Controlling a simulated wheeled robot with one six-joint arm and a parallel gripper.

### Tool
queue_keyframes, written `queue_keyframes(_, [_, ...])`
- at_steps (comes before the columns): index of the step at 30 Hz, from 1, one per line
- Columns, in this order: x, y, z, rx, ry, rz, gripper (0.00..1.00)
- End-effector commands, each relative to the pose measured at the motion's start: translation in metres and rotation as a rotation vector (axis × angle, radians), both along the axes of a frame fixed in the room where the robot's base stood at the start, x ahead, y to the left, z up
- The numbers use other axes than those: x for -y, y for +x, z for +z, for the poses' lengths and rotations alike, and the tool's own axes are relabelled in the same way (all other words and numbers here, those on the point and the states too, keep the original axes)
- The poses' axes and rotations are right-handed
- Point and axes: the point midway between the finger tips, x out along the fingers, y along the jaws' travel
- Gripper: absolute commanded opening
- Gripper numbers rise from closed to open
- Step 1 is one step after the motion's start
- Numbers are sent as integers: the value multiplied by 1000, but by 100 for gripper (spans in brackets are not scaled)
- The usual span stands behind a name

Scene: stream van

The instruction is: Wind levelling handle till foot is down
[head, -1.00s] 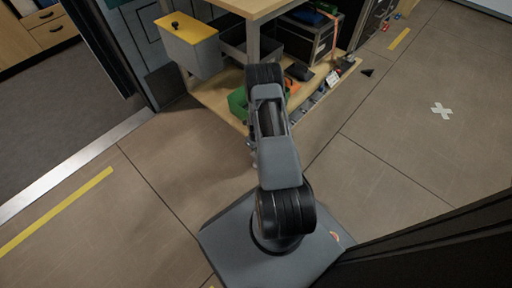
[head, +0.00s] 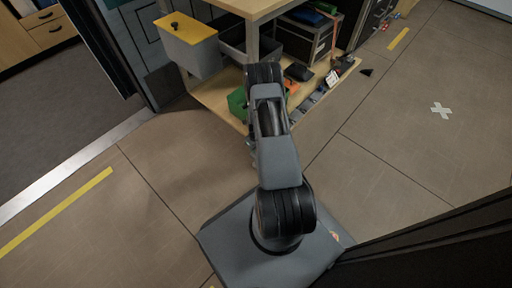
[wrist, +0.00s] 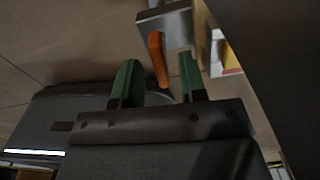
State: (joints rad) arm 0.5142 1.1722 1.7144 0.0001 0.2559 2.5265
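An orange handle (wrist: 157,58) shows in the wrist view, joined to a grey metal block (wrist: 166,22). My gripper (wrist: 160,77) has two green fingertips, spread apart. The lower end of the orange handle lies in the gap between them in the picture, with space showing on each side. I cannot tell whether it is at the same depth as the fingers. In the head view my arm hides the gripper and the handle. No levelling foot can be made out in either view.
A dark panel (wrist: 262,45) is close on the right in the wrist view.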

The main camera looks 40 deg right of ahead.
Motion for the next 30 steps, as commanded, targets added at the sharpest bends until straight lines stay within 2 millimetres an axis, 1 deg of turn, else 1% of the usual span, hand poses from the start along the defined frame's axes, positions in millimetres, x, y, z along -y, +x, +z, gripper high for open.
queue_keyframes(5, [1, 0, 32, 2, -1, -1, 38])
queue_keyframes(12, [1, 0, 82, 2, -1, -2, 38])
queue_keyframes(18, [1, 0, 114, 1, -1, -2, 38])
queue_keyframes(24, [1, -1, 130, 0, 0, -2, 38])
queue_keyframes(30, [1, -1, 134, -1, 0, -2, 38])
